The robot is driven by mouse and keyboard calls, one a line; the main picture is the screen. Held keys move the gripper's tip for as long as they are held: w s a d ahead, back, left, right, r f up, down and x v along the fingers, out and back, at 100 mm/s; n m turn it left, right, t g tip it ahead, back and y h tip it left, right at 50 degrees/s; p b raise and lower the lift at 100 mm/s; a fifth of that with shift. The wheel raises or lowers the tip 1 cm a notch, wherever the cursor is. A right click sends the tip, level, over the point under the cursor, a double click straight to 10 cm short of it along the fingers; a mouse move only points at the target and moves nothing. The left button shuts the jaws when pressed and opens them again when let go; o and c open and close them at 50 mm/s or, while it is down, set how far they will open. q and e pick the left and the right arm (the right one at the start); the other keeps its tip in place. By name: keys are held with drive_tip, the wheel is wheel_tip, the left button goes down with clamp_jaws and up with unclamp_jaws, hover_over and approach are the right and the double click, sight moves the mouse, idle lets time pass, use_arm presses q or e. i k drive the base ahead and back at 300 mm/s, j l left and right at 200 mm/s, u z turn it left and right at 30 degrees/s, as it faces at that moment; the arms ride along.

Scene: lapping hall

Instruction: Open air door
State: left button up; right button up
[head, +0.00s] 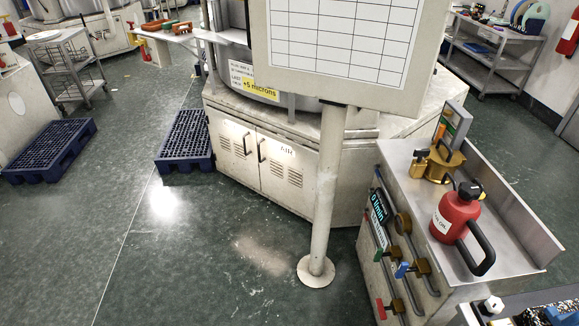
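A pale cabinet under the lapping machine has two louvred doors in the head view. The right door (285,178) carries small dark lettering that seems to read AIR. Its dark vertical handle (261,150) sits near its left edge. The left door (233,160) has a matching handle (246,145) near its right edge. Both doors look closed and flush with the cabinet front. Neither of my grippers can be made out in this view.
A pale post (325,200) on a round floor plate holds a gridded board (340,40) right of the doors. A steel-topped bench (420,210) with a red can (456,215) stands at right. A blue pallet (185,140) lies left of the cabinet. The floor before the doors is clear.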

sight(288, 168)
drive_tip(key=i+j+z, duration=0.25)
drive_tip(key=i+j, duration=0.35)
drive_tip(key=i+j+z, duration=0.3)
drive_tip(key=i+j, duration=0.4)
